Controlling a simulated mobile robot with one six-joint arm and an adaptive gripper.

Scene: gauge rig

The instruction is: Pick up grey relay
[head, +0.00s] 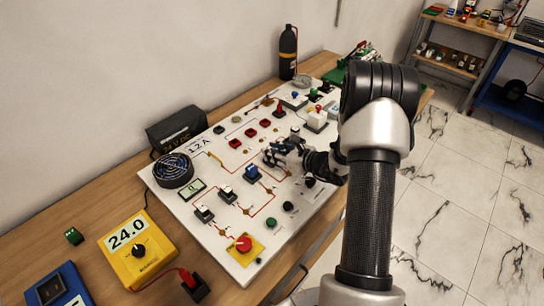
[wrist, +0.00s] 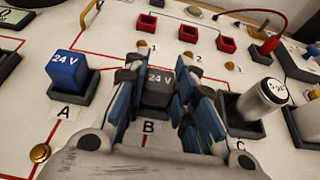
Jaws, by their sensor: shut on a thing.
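The grey relay (wrist: 159,92), a dark grey block marked 24 V, is between the fingers of my gripper (wrist: 159,76) at the place marked B in the wrist view. My gripper is shut on it, one blue-and-black finger on each side. The fingers hide the relay's lower part, so I cannot tell whether it is seated or lifted. In the head view my gripper (head: 270,153) is over the middle of the white board (head: 195,226), and the relay is not clearly visible there.
A blue 24 V relay (wrist: 68,75) sits in the socket marked A to the left. A silver cylinder (wrist: 262,100) stands in the socket marked C, close to the right finger. Several red sockets (wrist: 188,34) lie behind. A yellow power supply (head: 139,247) stands off the board.

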